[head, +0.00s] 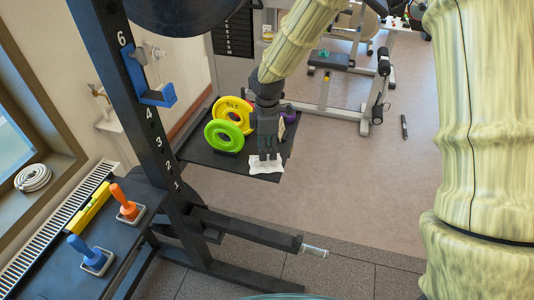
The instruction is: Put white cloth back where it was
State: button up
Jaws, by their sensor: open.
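The white cloth (264,167) lies crumpled at the front edge of a black platform (215,160), in the middle of the head view. My gripper (267,156) points down right at the cloth, its dark fingers covering the cloth's far part. The fingers are open. I cannot tell whether the fingertips touch the cloth.
A green ring plate (223,136) and a yellow one (233,112) stand on the platform left of my gripper. A black rack post (150,120) with a blue hook (158,96) rises at left. Orange (128,205) and blue (88,252) handled tools sit front left. The floor (350,185) at right is mostly clear.

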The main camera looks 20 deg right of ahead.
notch_tip(320, 180, up, 8)
jog(key=b, duration=0.1)
jog(key=shift+r, duration=0.25)
jog(key=shift+s+f, duration=0.1)
dwell(0.4)
